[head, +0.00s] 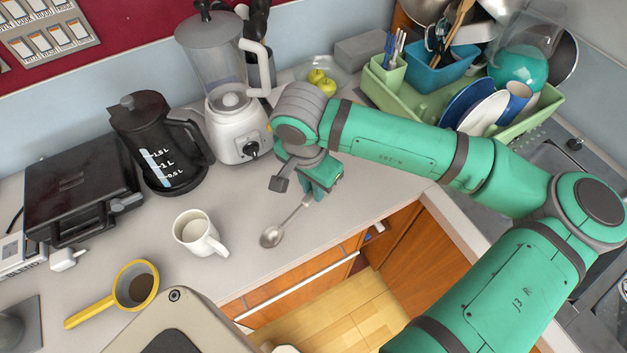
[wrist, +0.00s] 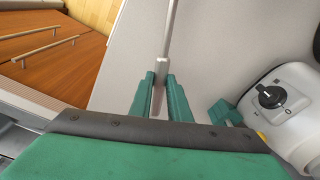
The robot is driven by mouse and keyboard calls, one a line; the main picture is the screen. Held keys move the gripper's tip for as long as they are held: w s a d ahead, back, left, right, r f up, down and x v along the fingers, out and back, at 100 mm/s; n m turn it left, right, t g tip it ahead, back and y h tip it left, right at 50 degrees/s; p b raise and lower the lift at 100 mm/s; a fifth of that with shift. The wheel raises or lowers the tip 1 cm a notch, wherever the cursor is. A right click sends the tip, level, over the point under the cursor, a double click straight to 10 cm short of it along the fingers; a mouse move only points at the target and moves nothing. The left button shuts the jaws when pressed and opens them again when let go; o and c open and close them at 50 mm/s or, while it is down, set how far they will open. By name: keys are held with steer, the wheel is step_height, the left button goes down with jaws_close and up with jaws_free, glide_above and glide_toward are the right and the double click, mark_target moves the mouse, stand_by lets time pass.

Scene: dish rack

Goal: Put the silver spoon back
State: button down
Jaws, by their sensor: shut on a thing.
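The silver spoon (head: 271,236) is over the counter in the head view, its bowl toward the front edge and its handle running up to my gripper (head: 316,194). My gripper is shut on the end of the handle. In the wrist view, the fingers (wrist: 160,88) pinch the handle (wrist: 170,28), which runs out of the top of the picture; the bowl is out of that view. I cannot tell whether the spoon touches the counter. The green dish rack (head: 533,118) stands at the back right, with a green cutlery cup (head: 388,78) and a blue caddy (head: 440,76).
A white mug (head: 200,236) stands left of the spoon. A blender (head: 235,120), a black kettle (head: 160,145) and yellow apples (head: 320,81) are behind. Plates (head: 485,112) fill the rack's right side. My arm crosses the counter.

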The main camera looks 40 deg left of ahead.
mark_target(311, 193)
steer(key=shift+f, duration=1.55)
steer(key=shift+s+f, duration=0.1)
steer(key=shift+f, duration=0.2)
steer(key=c, duration=2)
jaws_free()
steer(key=o, duration=0.6)
steer(key=shift+c, duration=0.2)
steer(key=r, duration=0.7)
steer(key=s+r, duration=0.1)
steer(key=r, duration=0.2)
steer(key=shift+s+r, duration=0.1)
steer(key=shift+r, duration=0.3)
